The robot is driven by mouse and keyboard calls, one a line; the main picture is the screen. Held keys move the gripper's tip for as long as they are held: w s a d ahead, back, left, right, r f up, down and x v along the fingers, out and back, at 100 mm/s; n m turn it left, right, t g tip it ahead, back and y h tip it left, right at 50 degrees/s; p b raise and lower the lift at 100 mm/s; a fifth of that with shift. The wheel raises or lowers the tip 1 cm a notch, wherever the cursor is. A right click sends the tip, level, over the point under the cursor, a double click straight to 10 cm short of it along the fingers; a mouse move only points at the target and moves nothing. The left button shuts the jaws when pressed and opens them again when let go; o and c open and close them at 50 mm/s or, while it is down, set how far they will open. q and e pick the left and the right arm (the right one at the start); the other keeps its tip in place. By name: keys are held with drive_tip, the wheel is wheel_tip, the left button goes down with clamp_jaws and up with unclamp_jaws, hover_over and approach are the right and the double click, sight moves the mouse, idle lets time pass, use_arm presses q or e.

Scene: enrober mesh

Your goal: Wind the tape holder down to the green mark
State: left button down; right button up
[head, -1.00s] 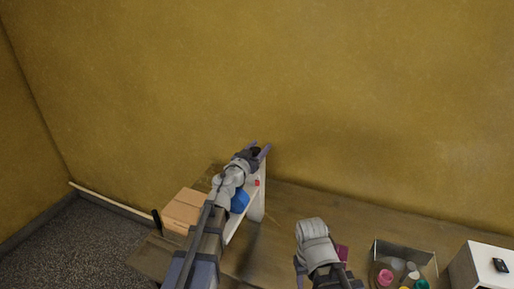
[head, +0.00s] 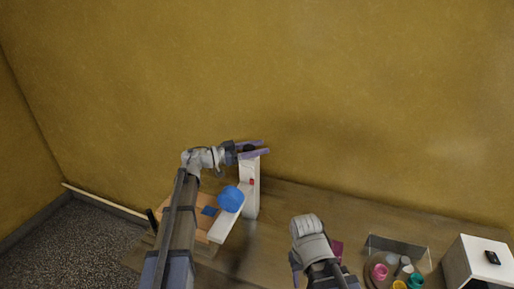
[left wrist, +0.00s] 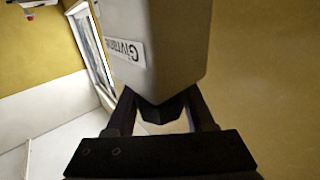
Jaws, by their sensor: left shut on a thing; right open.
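A white upright stand (head: 250,195) stands on the table at centre left, with a small red mark (head: 251,182) on its front. A round blue part (head: 231,198) sits low in front of the stand. I cannot tell whether it is the tape holder, and no green mark is clear. My left gripper (head: 262,148) is shut on a dark knob (head: 250,149) at the stand's top. In the left wrist view, the knob (left wrist: 165,108) sits between the fingers, against the white stand (left wrist: 180,45) with its lettered label. My right gripper is open at bottom centre, mostly hidden behind my wrist.
A metal tray (head: 428,258) with several coloured pots stands at the right. Bare table (head: 275,215) lies right of the stand.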

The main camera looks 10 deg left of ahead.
use_arm(q)
drive_tip(key=shift+s+m+g+h, duration=0.1)
drive_tip(key=shift+m+g+h, duration=0.25)
drive_tip(key=shift+g, duration=0.25)
drive_tip(key=shift+c, duration=1.4)
unclamp_jaws()
drive_tip(key=v, duration=0.7)
drive_tip(key=shift+s+a, duration=0.2)
drive_tip(key=shift+a, duration=0.1)
